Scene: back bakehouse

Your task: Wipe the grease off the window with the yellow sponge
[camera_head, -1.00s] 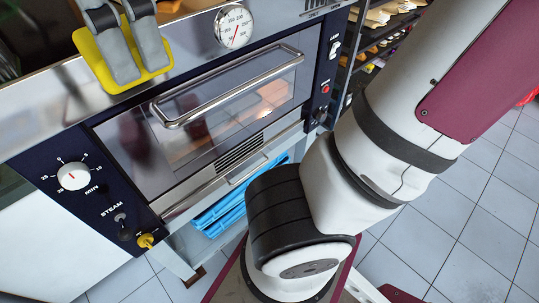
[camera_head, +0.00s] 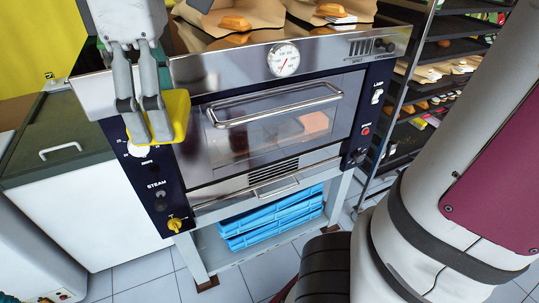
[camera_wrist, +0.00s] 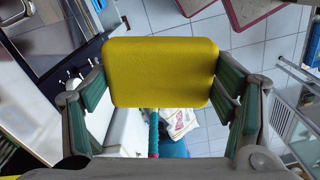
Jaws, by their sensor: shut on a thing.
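My gripper (camera_head: 143,108) is shut on the yellow sponge (camera_head: 176,114), at the left part of the oven front in the head view. The sponge also fills the top middle of the wrist view (camera_wrist: 160,72), with a finger on each side of it. The oven window (camera_head: 270,138) is a dark glass pane behind a long bar handle (camera_head: 275,104). The sponge is left of the window and partly covers the timer dial (camera_head: 138,149). I cannot tell whether it touches the panel. No clear grease shows on the glass at this size.
Loaves on paper (camera_head: 236,22) lie on top of the oven. Blue crates (camera_head: 270,217) sit on the shelf below. A tray rack (camera_head: 450,55) stands at the right. A dark-green lidded chest (camera_head: 50,135) stands at the left. A yellow knob (camera_head: 175,224) sticks out low on the panel.

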